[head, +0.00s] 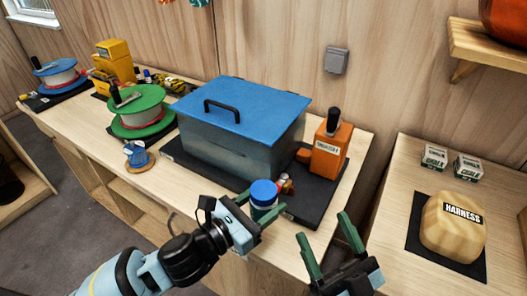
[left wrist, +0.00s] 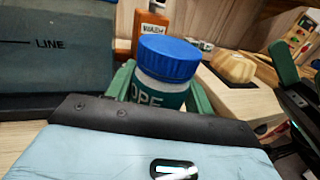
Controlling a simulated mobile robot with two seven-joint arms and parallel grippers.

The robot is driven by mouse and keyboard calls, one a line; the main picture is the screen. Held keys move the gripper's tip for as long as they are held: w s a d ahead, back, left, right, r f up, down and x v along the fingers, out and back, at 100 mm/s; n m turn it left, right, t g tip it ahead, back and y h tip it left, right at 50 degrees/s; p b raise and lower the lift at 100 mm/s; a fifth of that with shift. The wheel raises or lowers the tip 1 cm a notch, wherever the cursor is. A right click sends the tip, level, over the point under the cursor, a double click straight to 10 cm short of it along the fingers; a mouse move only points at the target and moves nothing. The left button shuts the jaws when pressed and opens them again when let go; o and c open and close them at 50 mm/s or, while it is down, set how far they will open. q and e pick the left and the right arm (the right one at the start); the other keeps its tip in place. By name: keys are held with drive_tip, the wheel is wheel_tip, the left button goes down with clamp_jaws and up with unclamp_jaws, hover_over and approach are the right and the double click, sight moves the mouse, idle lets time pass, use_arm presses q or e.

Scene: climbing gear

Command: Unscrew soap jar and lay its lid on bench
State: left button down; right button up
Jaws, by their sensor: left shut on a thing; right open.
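The soap jar is a small white jar (left wrist: 166,92) with a dark green label, partly readable as "OPE", and a blue ribbed lid (left wrist: 168,58) on top. In the head view the blue lid (head: 263,192) shows near the bench's (head: 215,205) front edge. My left gripper (head: 264,212) is shut around the jar's body below the lid, with green fingers on both sides. The jar is upright in the head view; whether its base touches the bench is hidden. My right gripper (head: 331,240) is open and empty, to the right of the jar, fingers pointing up.
A large tub with a blue lid (head: 243,103) stands on a dark mat (head: 303,210) behind the jar, beside an orange wash bottle (head: 331,148). Rope spools (head: 140,110) stand left. A second bench at right holds a harness bag (head: 453,228) and small boxes (head: 467,167).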

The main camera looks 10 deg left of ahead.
drive_tip(key=w+a+r+m+g+y, duration=0.25)
drive_tip(key=w+a+r+y, duration=0.2)
drive_tip(key=a+r, duration=0.6)
drive_tip(key=w+a+g, duration=0.2)
drive_tip(key=a+g, duration=0.6)
drive_tip(key=g, duration=0.2)
drive_tip(key=m+g+h, duration=0.8)
drive_tip(key=m+h, duration=0.6)
drive_tip(key=h, duration=0.5)
hover_over(264, 190)
drive_tip(key=shift+f+n, duration=0.25)
drive_tip(key=shift+f, duration=4.65)
